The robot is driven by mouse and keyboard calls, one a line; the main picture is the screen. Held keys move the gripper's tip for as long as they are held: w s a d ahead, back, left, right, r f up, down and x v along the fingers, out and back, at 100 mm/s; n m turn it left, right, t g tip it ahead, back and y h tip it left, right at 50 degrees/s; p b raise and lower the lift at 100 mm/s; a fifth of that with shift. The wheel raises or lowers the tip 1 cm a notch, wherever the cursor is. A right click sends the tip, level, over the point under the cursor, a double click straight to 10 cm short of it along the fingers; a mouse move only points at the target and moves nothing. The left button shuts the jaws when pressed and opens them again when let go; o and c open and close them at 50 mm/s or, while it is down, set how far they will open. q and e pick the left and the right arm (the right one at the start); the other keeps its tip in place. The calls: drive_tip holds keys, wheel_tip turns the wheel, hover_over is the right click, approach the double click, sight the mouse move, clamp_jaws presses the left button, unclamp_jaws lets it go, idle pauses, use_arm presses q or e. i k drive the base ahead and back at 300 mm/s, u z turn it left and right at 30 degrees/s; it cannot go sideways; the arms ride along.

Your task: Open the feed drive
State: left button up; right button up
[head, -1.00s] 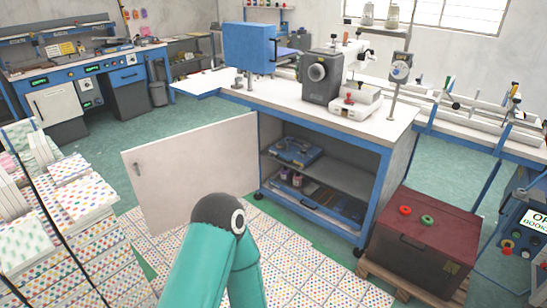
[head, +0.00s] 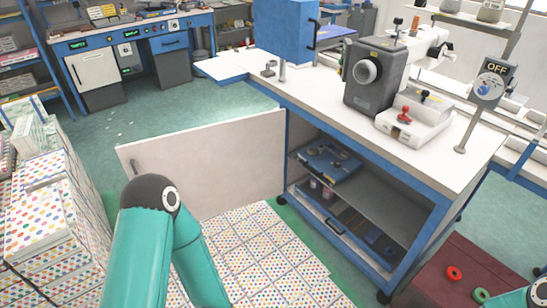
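A dial on a post (head: 489,88) shows a sign reading OFF. A blue box (head: 285,30) with a dark handle stands at the bench's left. The cabinet door (head: 205,165) below the bench stands wide open. I cannot tell which part is the feed drive.
The open door juts left over the dotted floor tiles (head: 265,255). The open cabinet holds a blue tool tray (head: 328,162) and other items on its shelves. A dark red box (head: 445,275) stands at lower right. Stacked dotted packs (head: 45,215) stand at left.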

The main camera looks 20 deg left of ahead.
sight(325, 166)
drive_tip(key=u, duration=0.5)
drive_tip(key=i, duration=1.6)
drive_tip(key=u, duration=0.45)
drive_tip(key=k, duration=0.75)
drive_tip(key=u, duration=0.2)
drive_tip(key=i, duration=0.8)
drive_tip(key=z, duration=0.05)
